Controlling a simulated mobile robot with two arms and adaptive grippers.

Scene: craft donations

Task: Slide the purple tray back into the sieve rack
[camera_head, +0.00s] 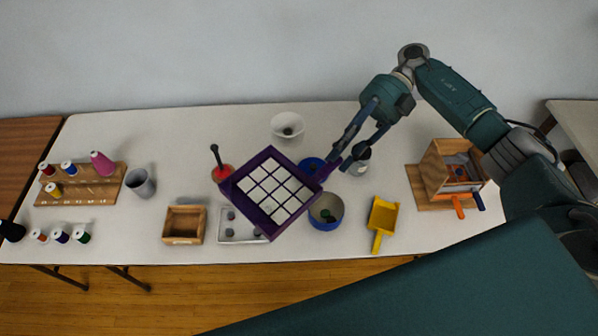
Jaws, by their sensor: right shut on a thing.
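The purple tray (237,198) is a square frame with a white grid of cells, held tilted above the middle of the table. My right gripper (335,168) is shut on the tray's purple handle at its right corner. The sieve rack (433,171) is a wooden box on a wooden base at the right of the table, well apart from the tray. The rack's inside is partly hidden. My left gripper is not in view.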

